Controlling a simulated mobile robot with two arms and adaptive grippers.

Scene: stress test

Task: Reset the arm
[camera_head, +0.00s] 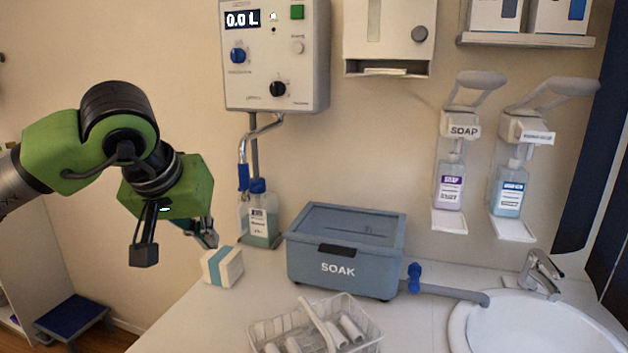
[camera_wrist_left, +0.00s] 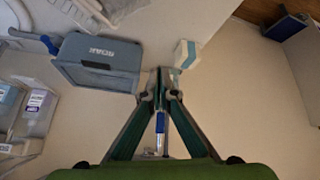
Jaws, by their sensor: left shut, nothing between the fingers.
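My left arm, with green and black joints (camera_head: 125,150), comes in from the left and is raised above the counter's left end. Its left gripper (camera_head: 208,238) points down, up and to the left of a small white and teal block (camera_head: 223,267). In the left wrist view the two fingers meet at the tips (camera_wrist_left: 160,74) with nothing held between them. The block (camera_wrist_left: 184,54) shows just beyond the tips there, apart from them as far as I can tell. My right gripper is in neither view.
A blue-grey SOAK box (camera_head: 345,250) stands on the counter, with a white wire basket (camera_head: 370,325) in front. A bottle (camera_head: 262,215) stands under the wall dispenser unit (camera_head: 275,50). A sink (camera_head: 530,325) is at right. A blue step stool (camera_head: 72,318) is at lower left.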

